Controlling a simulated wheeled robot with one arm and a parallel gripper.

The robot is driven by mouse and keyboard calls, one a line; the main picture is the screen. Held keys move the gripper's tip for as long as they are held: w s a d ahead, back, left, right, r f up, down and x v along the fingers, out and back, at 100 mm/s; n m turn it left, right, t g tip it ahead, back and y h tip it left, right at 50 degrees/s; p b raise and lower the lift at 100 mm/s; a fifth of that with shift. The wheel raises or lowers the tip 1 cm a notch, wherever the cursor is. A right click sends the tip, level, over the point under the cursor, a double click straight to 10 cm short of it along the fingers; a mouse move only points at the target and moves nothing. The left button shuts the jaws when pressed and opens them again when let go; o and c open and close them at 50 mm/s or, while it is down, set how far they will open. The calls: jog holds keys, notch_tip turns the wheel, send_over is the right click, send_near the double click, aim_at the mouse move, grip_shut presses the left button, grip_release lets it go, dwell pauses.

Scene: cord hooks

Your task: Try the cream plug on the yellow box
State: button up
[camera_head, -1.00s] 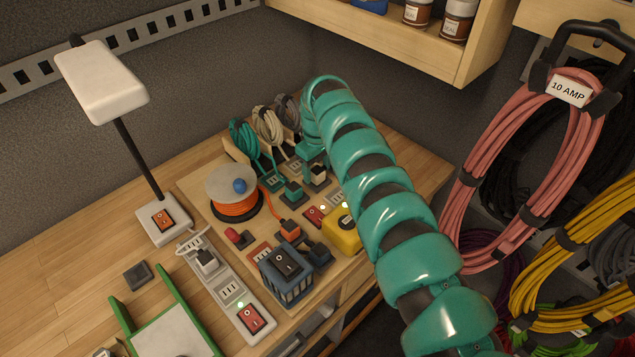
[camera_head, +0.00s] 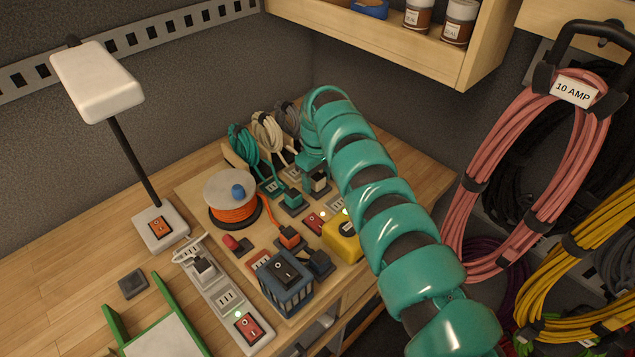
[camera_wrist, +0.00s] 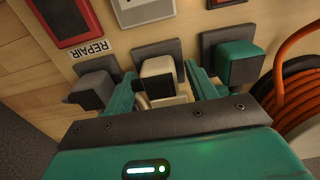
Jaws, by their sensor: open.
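The cream plug (camera_wrist: 157,78) sits upright in a dark square socket in the wrist view. My gripper (camera_wrist: 159,73) is open, with one teal finger on each side of the plug and small gaps showing. The cream plug also shows in the head view (camera_head: 319,181), just below my gripper. Its cream cord coil (camera_head: 268,134) hangs at the back of the board. The yellow box (camera_head: 342,238) stands nearer the front of the board, partly hidden by my arm.
A teal plug (camera_wrist: 238,62) sits close right of the gripper and a grey plug (camera_wrist: 93,89) close left. An orange cord reel (camera_head: 233,211), an orange plug (camera_head: 289,236) and a blue box (camera_head: 286,284) stand on the board. Cord bundles hang at right.

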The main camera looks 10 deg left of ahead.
aim_at(317, 177)
jog(key=shift+c, duration=0.5)
dwell(0.5)
grip_shut()
jog(key=shift+r, duration=0.15)
jog(key=shift+r, duration=2.85)
